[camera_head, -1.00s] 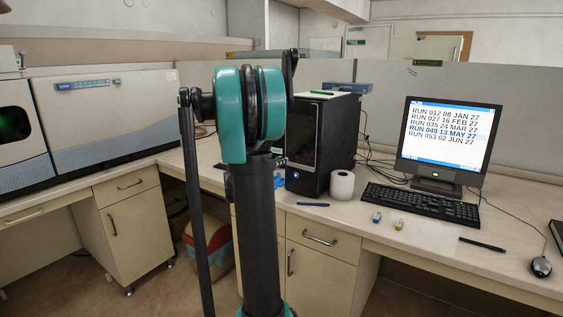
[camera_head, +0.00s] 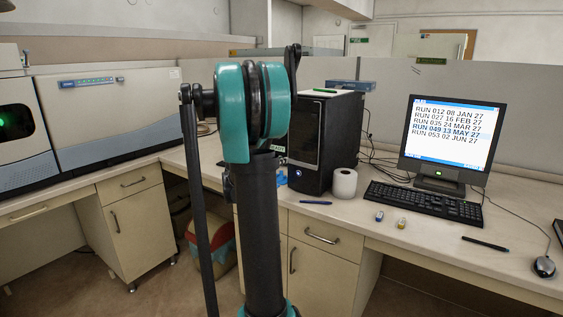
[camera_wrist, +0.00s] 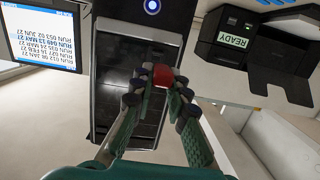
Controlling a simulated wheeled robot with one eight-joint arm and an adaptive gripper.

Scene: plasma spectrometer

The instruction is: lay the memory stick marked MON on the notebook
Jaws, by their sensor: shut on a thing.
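In the wrist view my gripper (camera_wrist: 156,92) is shut on a small red piece (camera_wrist: 163,76), which looks like a memory stick's end. No marking on it can be read. In the head view my gripper does not show. Two small sticks, one blue (camera_head: 379,216) and one yellow (camera_head: 401,223), lie on the bench in front of the keyboard. Their marks are too small to read. A dark flat thing (camera_head: 558,230), possibly the notebook, is cut off at the right edge.
A black computer tower (camera_head: 325,140) stands on the bench beside a white paper roll (camera_head: 344,183). The monitor (camera_head: 452,135), keyboard (camera_head: 423,202), mouse (camera_head: 543,266) and pens (camera_head: 485,244) are to the right. In the wrist view a black device reading READY (camera_wrist: 230,40) is at upper right.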

